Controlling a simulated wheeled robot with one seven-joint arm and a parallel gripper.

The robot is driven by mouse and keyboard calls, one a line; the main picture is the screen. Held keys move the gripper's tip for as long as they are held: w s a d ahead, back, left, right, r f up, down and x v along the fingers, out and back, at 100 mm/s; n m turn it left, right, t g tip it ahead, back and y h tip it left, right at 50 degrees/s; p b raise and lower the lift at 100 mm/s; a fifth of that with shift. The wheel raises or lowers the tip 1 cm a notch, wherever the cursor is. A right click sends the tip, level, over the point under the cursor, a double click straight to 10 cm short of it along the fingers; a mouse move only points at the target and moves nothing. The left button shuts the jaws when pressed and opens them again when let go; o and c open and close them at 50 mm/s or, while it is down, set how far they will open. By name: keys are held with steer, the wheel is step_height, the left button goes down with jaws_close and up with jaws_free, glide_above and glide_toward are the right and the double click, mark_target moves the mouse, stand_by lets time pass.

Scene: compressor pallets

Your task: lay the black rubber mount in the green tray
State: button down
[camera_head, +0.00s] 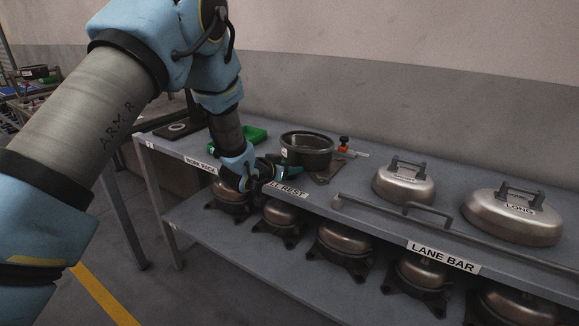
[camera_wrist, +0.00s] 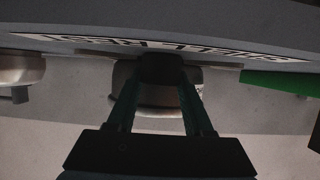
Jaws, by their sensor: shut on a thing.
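The green tray (camera_head: 262,134) lies on the upper shelf, left of the dark round pot and partly hidden behind my arm. A strip of the green tray (camera_wrist: 285,83) shows at the right of the wrist view. My gripper (camera_head: 293,171) is at the shelf's front edge, in front of the pot. In the wrist view, my gripper's fingers (camera_wrist: 160,80) close in on a dark, rounded piece, the black rubber mount (camera_wrist: 160,66). The mount is too small and dark to make out in the head view.
The dark round pot (camera_head: 306,152) stands close behind my gripper. Two metal domes with handles (camera_head: 403,183) stand farther right, behind a raised bar (camera_head: 430,214). Several compressors (camera_head: 342,245) fill the lower shelf.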

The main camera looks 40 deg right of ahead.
steer(key=shift+f, duration=0.15)
steer(key=shift+c, duration=1.5)
jaws_free()
steer(key=shift+r, duration=0.3)
steer(key=b+v, duration=0.2)
steer(key=v, duration=1)
steer(key=shift+f+b, duration=0.2)
steer(key=shift+b, duration=0.2)
